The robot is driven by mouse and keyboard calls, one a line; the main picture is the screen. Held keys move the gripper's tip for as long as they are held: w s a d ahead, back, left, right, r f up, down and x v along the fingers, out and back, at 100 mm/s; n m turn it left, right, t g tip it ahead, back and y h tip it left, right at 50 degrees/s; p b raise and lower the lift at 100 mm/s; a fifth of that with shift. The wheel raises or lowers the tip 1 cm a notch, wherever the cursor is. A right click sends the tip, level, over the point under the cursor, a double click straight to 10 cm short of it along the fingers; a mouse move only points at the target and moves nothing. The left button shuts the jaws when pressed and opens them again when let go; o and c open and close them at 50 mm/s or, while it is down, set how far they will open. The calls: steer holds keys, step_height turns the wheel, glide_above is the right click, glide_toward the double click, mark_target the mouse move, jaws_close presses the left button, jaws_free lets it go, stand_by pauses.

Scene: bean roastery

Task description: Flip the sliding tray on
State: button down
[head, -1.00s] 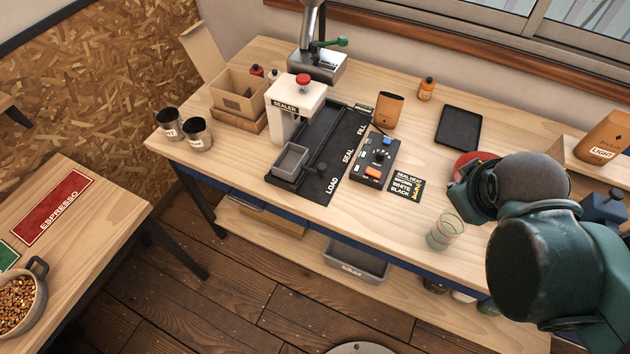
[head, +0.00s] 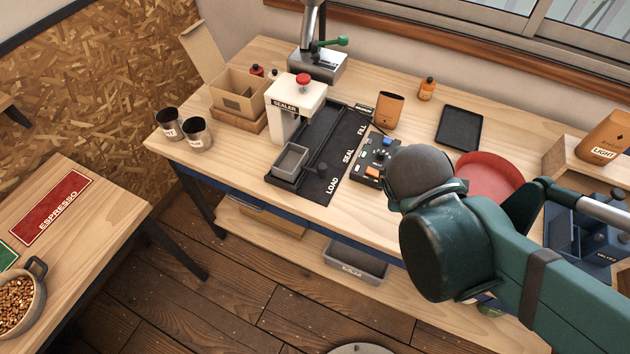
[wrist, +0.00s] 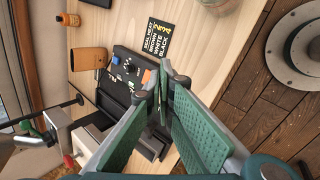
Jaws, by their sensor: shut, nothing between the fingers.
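The sliding tray (head: 291,160) is a small grey open box at the LOAD end of a black track (head: 325,140) beside the white sealer (head: 295,108). It looks empty. A dark control box (head: 362,158) with a blue part, a knob and an orange part stands right of the track; my arm covers its right side in the head view. It also shows in the wrist view (wrist: 126,66). My gripper (wrist: 163,78) is shut and empty, its fingertips appearing over the box's near edge in the wrist view. I cannot tell whether they touch it. The head view hides the fingers behind my arm.
A black seal-heat card (wrist: 157,37) lies beside the control box. A brown bag (head: 389,109) stands behind it. A red round plate (head: 490,175) and a black tray (head: 459,128) are to the right. Two dark cups (head: 197,133) stand at the left bench edge.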

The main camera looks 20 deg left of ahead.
steer(key=s+a+f+n, duration=0.1)
steer(key=s+a+n, duration=0.2)
steer(key=a+n, duration=0.2)
steer(key=s+a+f+n+t, duration=0.1)
steer(key=s+a+f+n, duration=0.1)
steer(key=s+a+n, duration=0.2)
steer(key=s+a+f+n+t+y, duration=0.1)
steer(key=s+a+f+n, duration=0.1)
steer(key=a+n, duration=0.5)
steer(key=shift+s+a+n+b, duration=0.4)
steer(key=shift+s+a, duration=0.5)
steer(key=shift+a, duration=1.3)
steer(key=shift+f, duration=0.2)
steer(key=shift+w+r+b+x, duration=0.1)
steer(key=shift+b+x, duration=0.6)
steer(key=shift+x, duration=1.95)
steer(key=shift+w+r+b+x, duration=0.15)
steer(key=shift+b+x, duration=0.55)
steer(key=shift+x, duration=1.95)
steer(key=shift+w+a, duration=0.15)
steer(key=shift+w, duration=0.6)
steer(key=shift+w+a, duration=0.2)
steer(key=shift+w, duration=0.6)
steer(key=shift+w, duration=0.1)
